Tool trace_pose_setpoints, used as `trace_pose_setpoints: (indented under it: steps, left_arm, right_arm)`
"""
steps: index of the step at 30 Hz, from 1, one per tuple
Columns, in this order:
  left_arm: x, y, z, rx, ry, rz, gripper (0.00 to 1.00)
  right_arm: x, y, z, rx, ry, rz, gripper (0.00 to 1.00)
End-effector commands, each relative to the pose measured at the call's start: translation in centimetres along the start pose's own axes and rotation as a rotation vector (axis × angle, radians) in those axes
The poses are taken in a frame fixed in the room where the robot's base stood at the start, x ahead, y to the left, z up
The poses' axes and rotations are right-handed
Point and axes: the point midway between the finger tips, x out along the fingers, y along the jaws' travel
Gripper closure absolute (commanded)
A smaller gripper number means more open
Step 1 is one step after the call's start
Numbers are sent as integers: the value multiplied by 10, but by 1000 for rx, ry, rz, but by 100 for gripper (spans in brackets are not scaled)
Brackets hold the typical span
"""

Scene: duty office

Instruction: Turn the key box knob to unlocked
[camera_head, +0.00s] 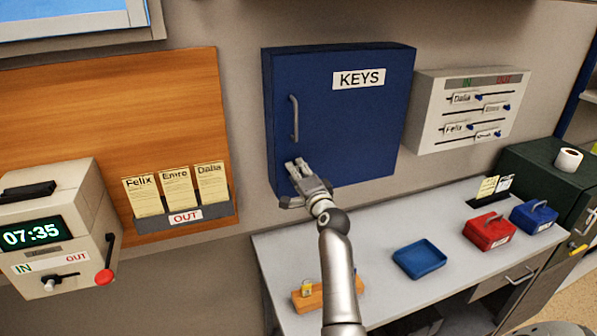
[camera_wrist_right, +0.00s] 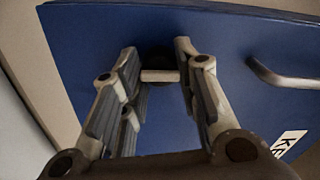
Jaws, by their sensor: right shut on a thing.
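The blue key box (camera_head: 340,120) hangs on the wall, its door shut, with a white KEYS label (camera_head: 359,78) and a grey vertical handle (camera_head: 295,118). My right gripper (camera_head: 297,170) reaches the lower left of its door, below the handle. In the right wrist view, its fingers (camera_wrist_right: 157,82) are on both sides of the knob, a pale bar (camera_wrist_right: 160,76) on a dark round base. The gripper is shut on this knob. In the head view the fingers hide the knob, and I cannot read any lock marks. My left gripper is not in view.
A grey desk (camera_head: 385,270) stands below, with a blue tray (camera_head: 420,259), a red box (camera_head: 489,231) and a wooden block (camera_head: 308,297). A white tag board (camera_head: 468,108) hangs right of the key box. A time clock (camera_head: 55,235) is at left.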

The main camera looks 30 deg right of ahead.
Motion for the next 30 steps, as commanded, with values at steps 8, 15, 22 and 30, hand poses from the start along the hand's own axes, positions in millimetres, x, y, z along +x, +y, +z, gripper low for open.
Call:
trace_pose_setpoints:
  steps: [8,15,22,30]
  left_arm:
    - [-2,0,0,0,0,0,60]
    - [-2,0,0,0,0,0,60]
    - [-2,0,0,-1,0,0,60]
    - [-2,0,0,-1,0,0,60]
  right_arm:
    - [0,0,0,50,0,-1,95]
    - [0,0,0,55,0,-1,95]
    - [0,0,0,54,0,-1,60]
    - [0,0,0,52,0,0,48]
